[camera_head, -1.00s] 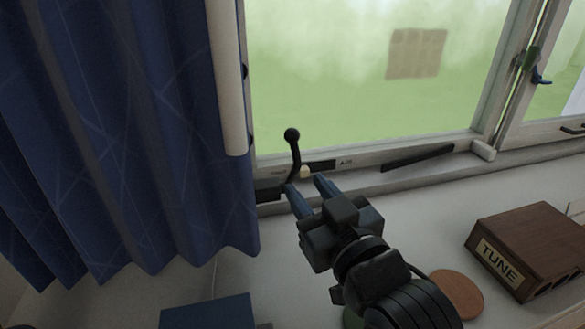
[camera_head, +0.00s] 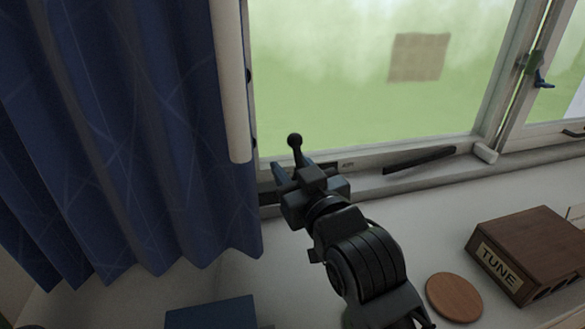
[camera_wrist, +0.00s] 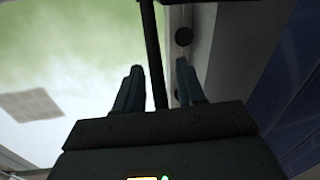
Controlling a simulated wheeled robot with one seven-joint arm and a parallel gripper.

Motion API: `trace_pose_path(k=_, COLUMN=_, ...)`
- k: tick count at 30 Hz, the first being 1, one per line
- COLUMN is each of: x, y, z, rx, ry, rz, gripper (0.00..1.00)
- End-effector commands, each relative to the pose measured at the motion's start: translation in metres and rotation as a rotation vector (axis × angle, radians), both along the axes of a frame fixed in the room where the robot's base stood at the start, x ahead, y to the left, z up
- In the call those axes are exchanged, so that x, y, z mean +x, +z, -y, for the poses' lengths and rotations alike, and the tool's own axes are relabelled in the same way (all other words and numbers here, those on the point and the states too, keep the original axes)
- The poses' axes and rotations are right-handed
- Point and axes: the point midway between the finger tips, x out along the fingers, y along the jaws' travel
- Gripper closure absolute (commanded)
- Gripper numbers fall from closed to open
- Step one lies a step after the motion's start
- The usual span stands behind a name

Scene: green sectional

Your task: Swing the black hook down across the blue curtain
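The black hook (camera_head: 296,143) stands upright at the lower left corner of the window frame, with a round knob on top. Its lower part is hidden behind my gripper (camera_head: 287,168) in the head view. In the wrist view the hook's dark rod (camera_wrist: 152,45) runs up between the two fingers of my gripper (camera_wrist: 160,66). The fingers are apart, with gaps to the rod; whether either touches it I cannot tell. The blue curtain (camera_head: 120,130) hangs just left of the hook, and its edge shows at the right of the wrist view (camera_wrist: 302,85).
A white vertical post (camera_head: 230,90) stands between curtain and window. On the sill are a brown TUNE box (camera_head: 530,245), a round wooden disc (camera_head: 454,297) and a blue box (camera_head: 212,312). A black bar (camera_head: 420,160) lies along the window's lower frame.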

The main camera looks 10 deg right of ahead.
Motion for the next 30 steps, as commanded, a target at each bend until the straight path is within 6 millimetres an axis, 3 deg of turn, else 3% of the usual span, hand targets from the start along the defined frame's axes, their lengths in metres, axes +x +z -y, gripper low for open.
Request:
trace_pose_path(k=2, x=-0.0002, y=-0.0001, z=0.0000, rx=0.000, ry=0.000, rz=0.000, gripper=0.63)
trace_pose_path(k=14, x=-0.0004, y=-0.0001, z=0.0001, rx=0.000, ry=0.000, rz=0.000, gripper=1.00)
trace_pose_path(k=30, x=-0.0016, y=-0.0044, z=0.0000, rx=0.001, ry=0.000, rz=0.016, gripper=1.00)
